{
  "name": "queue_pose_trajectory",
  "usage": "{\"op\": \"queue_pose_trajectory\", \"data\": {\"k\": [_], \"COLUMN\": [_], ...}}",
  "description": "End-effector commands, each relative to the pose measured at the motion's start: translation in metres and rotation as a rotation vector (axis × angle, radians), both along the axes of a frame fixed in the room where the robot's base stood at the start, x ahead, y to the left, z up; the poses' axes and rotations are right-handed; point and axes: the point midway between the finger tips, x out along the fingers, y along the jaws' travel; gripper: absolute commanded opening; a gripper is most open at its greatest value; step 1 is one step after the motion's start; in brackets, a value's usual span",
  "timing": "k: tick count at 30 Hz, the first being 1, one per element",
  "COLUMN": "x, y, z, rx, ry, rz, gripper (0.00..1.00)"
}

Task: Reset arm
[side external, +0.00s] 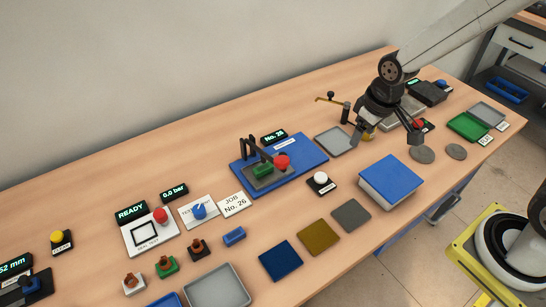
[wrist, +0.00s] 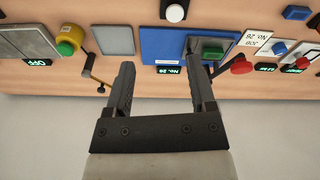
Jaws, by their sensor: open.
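My gripper (side external: 388,138) is at the back right of the bench in the side external view, pointing down with its two fingers apart and nothing between them. In the wrist view my gripper (wrist: 160,72) shows both dark fingers spread, with bare bench and the edge of the blue board (wrist: 160,45) beyond the gap. The blue board (side external: 308,148) lies to the left of my gripper in the side view. It carries a dark frame, a green block (side external: 262,169) and a red knob (side external: 282,161). I cannot tell the exact height of my fingers above the bench.
A brass-coloured lever (side external: 329,99) on a post stands close left of my gripper. A grey tray (side external: 336,141) lies beside it. Bare bench shows along the back left.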

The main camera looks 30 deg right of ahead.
Motion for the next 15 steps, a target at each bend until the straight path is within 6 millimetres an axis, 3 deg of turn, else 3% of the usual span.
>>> {"op": "queue_pose_trajectory", "data": {"k": [6, 15], "x": [-0.047, -0.068], "y": [-0.012, -0.016], "z": [0.003, 0.002], "rx": [0.018, 0.028], "ry": [-0.035, -0.05], "rz": [-0.119, -0.175], "gripper": [0.71, 0.71]}}
